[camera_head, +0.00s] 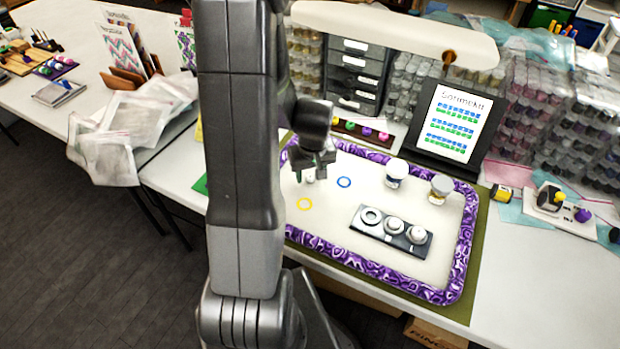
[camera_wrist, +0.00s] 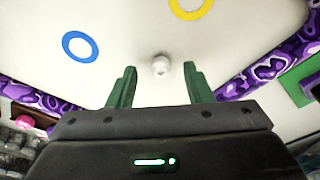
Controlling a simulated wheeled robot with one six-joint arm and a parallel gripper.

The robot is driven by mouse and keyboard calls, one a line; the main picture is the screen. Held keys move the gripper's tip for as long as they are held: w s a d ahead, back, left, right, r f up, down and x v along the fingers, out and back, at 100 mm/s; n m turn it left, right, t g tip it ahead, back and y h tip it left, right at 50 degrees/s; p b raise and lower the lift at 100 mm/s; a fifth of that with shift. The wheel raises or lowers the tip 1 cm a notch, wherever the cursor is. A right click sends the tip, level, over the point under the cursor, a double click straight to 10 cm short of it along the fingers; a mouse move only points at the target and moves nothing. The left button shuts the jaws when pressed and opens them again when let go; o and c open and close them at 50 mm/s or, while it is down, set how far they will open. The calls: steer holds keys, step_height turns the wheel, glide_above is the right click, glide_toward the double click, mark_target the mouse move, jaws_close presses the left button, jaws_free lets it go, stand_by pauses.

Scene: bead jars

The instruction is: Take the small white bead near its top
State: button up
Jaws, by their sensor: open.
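The small white bead (camera_wrist: 160,66) stands on the white tray surface. In the wrist view it shows just beyond and between the two green fingertips of my gripper (camera_wrist: 157,82), with gaps on both sides. In the head view the bead (camera_head: 309,179) is a small pale spot under my gripper (camera_head: 312,170), partly hidden by it. My gripper is open and empty. I cannot tell how high the fingertips are above the bead.
A blue ring (camera_head: 344,182) and a yellow ring (camera_head: 304,204) lie flat near the bead. Two jars, one white-lidded (camera_head: 397,171), and a dark holder (camera_head: 369,231) with round pieces stand to the right. A purple patterned rim (camera_head: 462,250) borders the white tray (camera_head: 330,228).

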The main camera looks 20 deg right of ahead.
steer(key=shift+w+f, duration=0.1)
steer(key=shift+f, duration=0.45)
jaws_close()
steer(key=shift+r, duration=0.15)
